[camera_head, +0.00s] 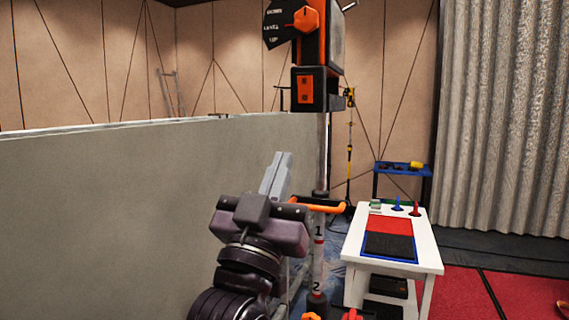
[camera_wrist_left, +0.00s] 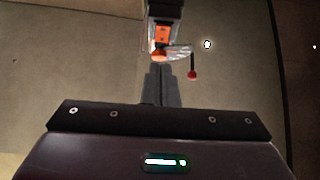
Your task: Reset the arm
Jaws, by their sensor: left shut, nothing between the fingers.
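My left gripper (camera_head: 275,175) is in the lower middle of the head view, its grey fingers together and pointing up. It is shut and empty. In the left wrist view the closed fingers (camera_wrist_left: 161,88) point toward an orange and black device. My right gripper is in neither view. The device is a post with an orange and black head (camera_head: 317,90) and an orange knob (camera_head: 306,19) beside a black dial plate. An orange handle (camera_head: 325,208) sticks out lower on the post, just right of my gripper in the picture.
A long grey wall panel (camera_head: 120,205) fills the left side. A white table (camera_head: 354,247) with red and black mats stands at the right, with small red and blue pieces on it. A blue-topped stand (camera_head: 402,170) is behind it. Red floor (camera_head: 515,295) shows at lower right.

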